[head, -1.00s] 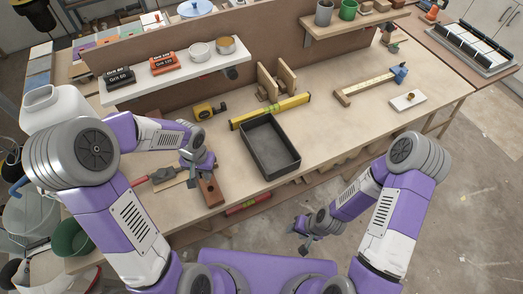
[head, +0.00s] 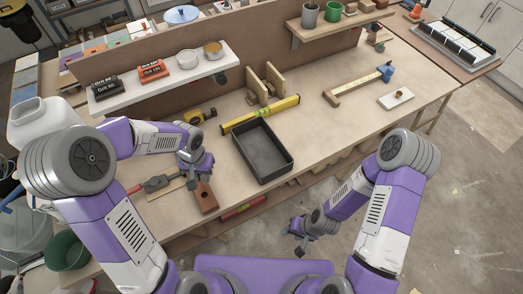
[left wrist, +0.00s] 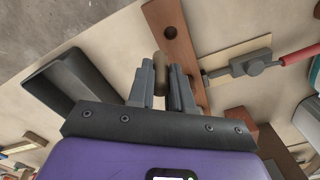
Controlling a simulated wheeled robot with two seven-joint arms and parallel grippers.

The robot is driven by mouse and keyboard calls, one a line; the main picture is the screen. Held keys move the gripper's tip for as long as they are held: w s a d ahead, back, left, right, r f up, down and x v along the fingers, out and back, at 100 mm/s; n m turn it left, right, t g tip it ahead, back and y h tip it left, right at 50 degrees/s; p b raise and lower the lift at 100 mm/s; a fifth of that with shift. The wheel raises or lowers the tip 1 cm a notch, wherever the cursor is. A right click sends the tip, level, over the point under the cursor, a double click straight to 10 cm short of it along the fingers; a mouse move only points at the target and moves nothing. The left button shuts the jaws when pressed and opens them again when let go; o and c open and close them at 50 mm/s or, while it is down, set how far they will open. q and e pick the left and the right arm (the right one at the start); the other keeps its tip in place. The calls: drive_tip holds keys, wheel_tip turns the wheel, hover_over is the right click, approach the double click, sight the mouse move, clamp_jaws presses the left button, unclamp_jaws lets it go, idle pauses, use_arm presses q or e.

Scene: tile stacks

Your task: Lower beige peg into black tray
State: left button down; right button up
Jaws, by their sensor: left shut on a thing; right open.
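The black tray (head: 263,152) is an open rectangular box on the workbench, empty as seen, right of my left gripper (head: 192,184). In the left wrist view the tray (left wrist: 68,82) lies to the left. My left gripper (left wrist: 162,88) is shut on the beige peg (left wrist: 161,68), whose rounded tip shows between the fingers. The peg is hard to make out in the head view. A brown wooden block (head: 205,199) with a round hole is beside and below the left gripper. My right gripper (head: 300,236) is open and empty, off the bench's front edge.
A yellow level (head: 260,115) lies just behind the tray, with a tape measure (head: 200,114) to its left. A red-handled tool (head: 155,184) lies left of the block. A white shelf (head: 160,82) overhangs the back. Bare bench lies right of the tray.

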use_arm(q)
drive_tip(key=w+d+r+p, duration=0.1)
drive_tip(key=w+d+r, duration=0.15)
drive_tip(key=d, duration=0.25)
drive_tip(key=w+d+r, duration=0.1)
drive_tip(key=w+d, duration=0.3)
drive_tip(key=d, duration=0.1)
hover_over(269, 166)
wheel_tip(269, 166, down, 3)
drive_tip(key=shift+d+f, duration=0.1)
drive_tip(key=shift+f, duration=0.1)
drive_tip(key=shift+s, duration=0.1)
wheel_tip(269, 166, down, 6)
drive_tip(key=b, duration=0.4)
drive_tip(key=shift+f, duration=0.15)
idle(0.9)
drive_tip(key=shift+f+b, duration=1.85)
drive_tip(key=shift+f, duration=0.65)
idle(1.2)
drive_tip(key=c, duration=1)
unclamp_jaws()
